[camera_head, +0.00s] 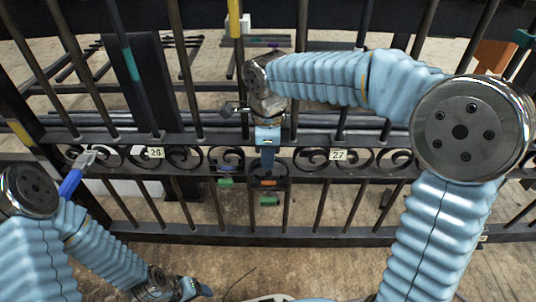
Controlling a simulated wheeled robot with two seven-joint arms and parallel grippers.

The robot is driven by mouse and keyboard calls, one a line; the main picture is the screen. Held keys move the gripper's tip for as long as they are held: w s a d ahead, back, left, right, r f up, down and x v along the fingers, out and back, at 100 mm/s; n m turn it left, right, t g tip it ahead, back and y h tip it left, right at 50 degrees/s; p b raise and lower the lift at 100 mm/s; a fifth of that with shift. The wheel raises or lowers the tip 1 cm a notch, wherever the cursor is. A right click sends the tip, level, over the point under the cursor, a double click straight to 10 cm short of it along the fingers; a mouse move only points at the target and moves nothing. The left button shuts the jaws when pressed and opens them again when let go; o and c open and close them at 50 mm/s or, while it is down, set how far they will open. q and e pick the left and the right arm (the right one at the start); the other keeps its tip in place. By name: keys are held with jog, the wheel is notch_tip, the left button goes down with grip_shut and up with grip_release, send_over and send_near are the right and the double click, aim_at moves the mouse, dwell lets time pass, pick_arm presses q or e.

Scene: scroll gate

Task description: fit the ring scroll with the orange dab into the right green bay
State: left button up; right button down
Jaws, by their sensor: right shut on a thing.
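The black gate (360,235) has a row of curled scrolls between two rails. My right gripper (268,165) points down at this row, left of the label 27. It is shut on the ring scroll with the orange dab (268,182), which it mostly hides. The right green mark (270,201) shows just below the orange dab, and another green mark (225,183) lies to its left. I cannot tell whether the scroll touches the bay's sides. My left gripper (201,290) is low at the bottom edge, away from the scroll row; its jaws are too small to read.
White labels 26 (156,153) and 27 (338,155) sit on the scroll row. A blue-handled tool (71,183) is at the left by the gate. Upright bars stand close around my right gripper. Bare floor (330,268) shows in front of the gate.

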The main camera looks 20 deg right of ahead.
jog(key=shift+f+b, duration=0.3)
jog(key=shift+f, duration=0.2)
dwell(0.3)
jog(key=c, duration=1.1)
grip_release()
notch_tip(320, 180, up, 14)
jog(key=p, duration=0.4)
jog(key=shift+s+f, duration=0.1)
